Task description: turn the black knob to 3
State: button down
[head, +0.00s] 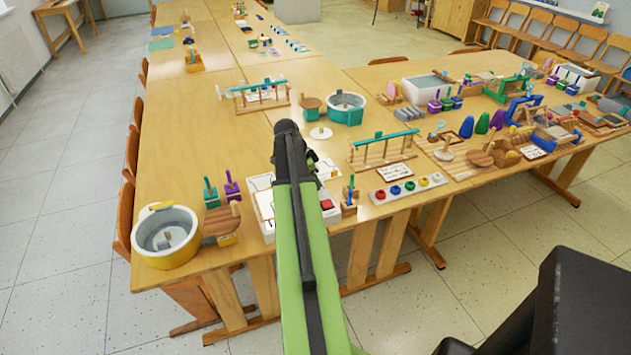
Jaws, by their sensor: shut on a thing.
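A white panel box (264,209) lies on the near part of the wooden table, with dark lines on its face and a red button (327,205) near its right front corner. My green and black arm crosses in front of the panel and hides its middle. My gripper (314,172) shows only in part, as dark pieces beside the arm's far end, over the panel's back part. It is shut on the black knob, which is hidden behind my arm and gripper. The knob's setting and the figure 3 cannot be read.
A grey and yellow tub (165,237) stands at the left front corner of the table (190,120). A strip with coloured knobs (408,188) and a wooden rack (384,150) stand close to the panel's right. A white disc (320,133) lies behind it.

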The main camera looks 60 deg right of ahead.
jog(key=shift+a, duration=0.1)
dwell(0.4)
jog(key=c, duration=1.5)
grip_release()
jog(key=p+v, duration=1.6)
jog(key=v, duration=0.1)
jog(key=shift+r, duration=0.25)
jog(key=shift+w, duration=0.15)
